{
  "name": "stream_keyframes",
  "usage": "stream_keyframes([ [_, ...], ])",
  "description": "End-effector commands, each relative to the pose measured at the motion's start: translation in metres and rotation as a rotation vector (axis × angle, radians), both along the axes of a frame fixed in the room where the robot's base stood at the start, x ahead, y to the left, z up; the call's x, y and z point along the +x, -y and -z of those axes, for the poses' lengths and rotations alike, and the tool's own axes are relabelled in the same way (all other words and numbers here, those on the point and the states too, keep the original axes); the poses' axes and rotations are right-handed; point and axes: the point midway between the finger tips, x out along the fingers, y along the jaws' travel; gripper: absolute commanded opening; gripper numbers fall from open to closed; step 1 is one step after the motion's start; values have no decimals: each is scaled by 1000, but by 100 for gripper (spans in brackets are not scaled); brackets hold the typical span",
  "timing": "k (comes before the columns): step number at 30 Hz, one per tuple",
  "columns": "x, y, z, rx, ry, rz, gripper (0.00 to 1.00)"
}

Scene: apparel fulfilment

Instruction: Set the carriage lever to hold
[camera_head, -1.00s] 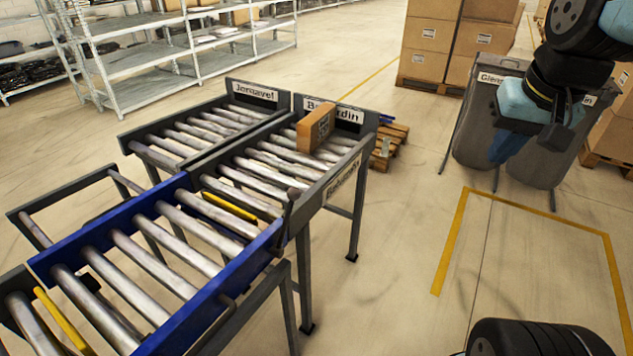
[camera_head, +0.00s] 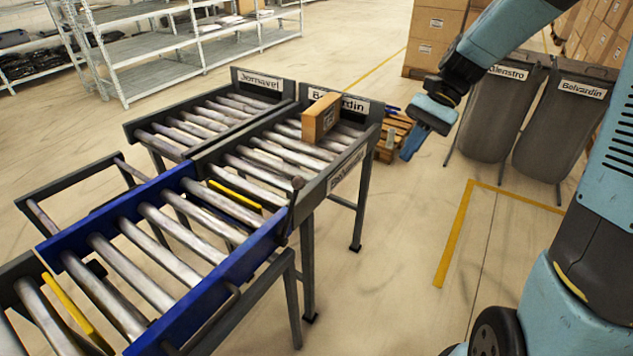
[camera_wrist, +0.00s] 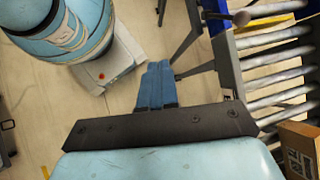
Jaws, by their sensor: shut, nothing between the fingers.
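The carriage is a blue-railed roller section (camera_head: 207,298) in front of two grey roller lanes. The lever (camera_head: 297,184) is a short dark stick with a round knob, at the carriage's right rear corner beside the grey lane; its markings cannot be read. The knob (camera_wrist: 241,18) also shows at the top right of the wrist view. My gripper (camera_head: 408,148) is in the air to the right of the lanes, apart from the lever. In the wrist view its blue fingers (camera_wrist: 157,88) are together and empty.
A cardboard box (camera_head: 320,118) sits on the right lane (camera_head: 345,165), whose end plate is partly hidden by it. A wooden pallet (camera_head: 390,140) stands behind that lane. Two grey bins (camera_head: 500,120) stand at the back right.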

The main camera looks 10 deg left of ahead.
Motion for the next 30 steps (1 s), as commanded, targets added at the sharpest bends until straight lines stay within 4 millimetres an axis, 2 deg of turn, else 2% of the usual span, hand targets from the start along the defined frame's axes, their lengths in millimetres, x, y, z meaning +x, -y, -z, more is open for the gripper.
stream_keyframes([
  [1, 6, -5, 10, 20, -51, 12, 0],
  [18, 61, -65, 97, 257, -611, 156, 0],
  [30, 93, -95, 161, 442, -1001, 244, 0],
])
